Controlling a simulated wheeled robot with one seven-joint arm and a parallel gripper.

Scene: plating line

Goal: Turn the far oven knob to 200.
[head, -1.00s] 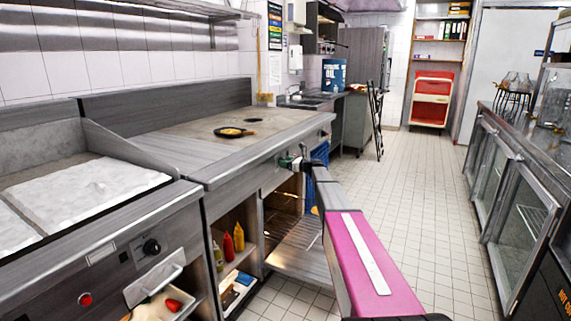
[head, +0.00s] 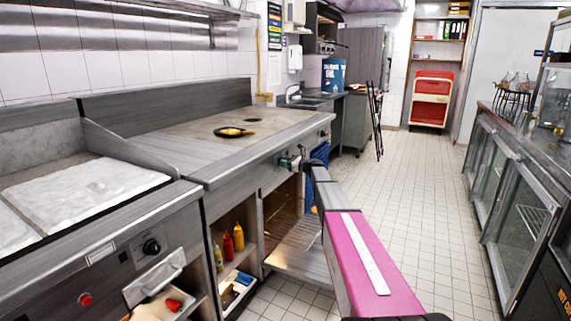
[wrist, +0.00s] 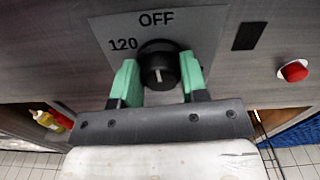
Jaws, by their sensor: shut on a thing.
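The oven knob (wrist: 158,66) is round and black with a pale pointer line, set on a grey dial plate in the wrist view. The dial plate (wrist: 205,22) shows "OFF" above the knob and "120" at its upper left; other marks are hidden by my gripper. The pointer line looks close to vertical, tilted slightly; which end points to a mark I cannot tell. My gripper (wrist: 157,80) has green fingers, one on each side of the knob, shut on it. In the head view my gripper (head: 290,163) is at the range's front panel, and the knob is hidden there.
A red button (wrist: 293,71) sits right of the dial. Another black knob (head: 151,246) is on the nearer appliance. A pan (head: 233,132) lies on the cooktop. Below the panel the oven door (head: 297,262) hangs open. The tiled aisle (head: 420,200) to the right is clear.

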